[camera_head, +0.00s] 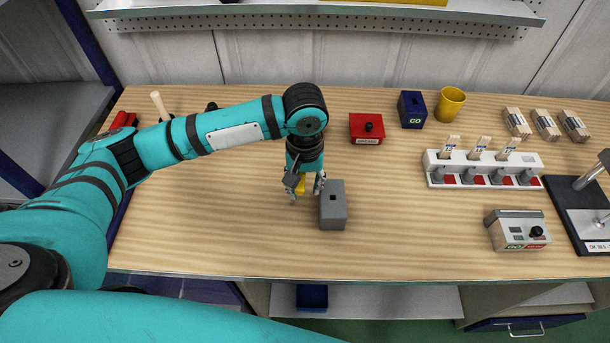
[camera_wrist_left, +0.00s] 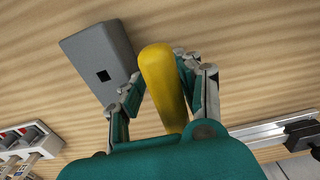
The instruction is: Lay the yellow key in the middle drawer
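The yellow key (camera_wrist_left: 163,85) shows as a thick rounded yellow rod between the fingers of my left gripper in the left wrist view. In the head view only a small yellow part (camera_head: 300,184) shows between the fingers. My left gripper (camera_head: 305,191) points down low over the table, just left of the grey block (camera_head: 333,213). Its fingers (camera_wrist_left: 158,75) flank the key; I cannot tell whether they press on it. The key's lower end is hidden. Below the tabletop, a blue drawer front with a handle (camera_head: 525,325) shows at the lower right. My right gripper is not in view.
The grey block with a square hole stands close beside the left gripper. A red box (camera_head: 367,128), a blue box (camera_head: 412,109), a yellow cup (camera_head: 450,105) and a white rack (camera_head: 482,170) stand further right. The table's front middle is clear. A small blue bin (camera_head: 312,297) shows below.

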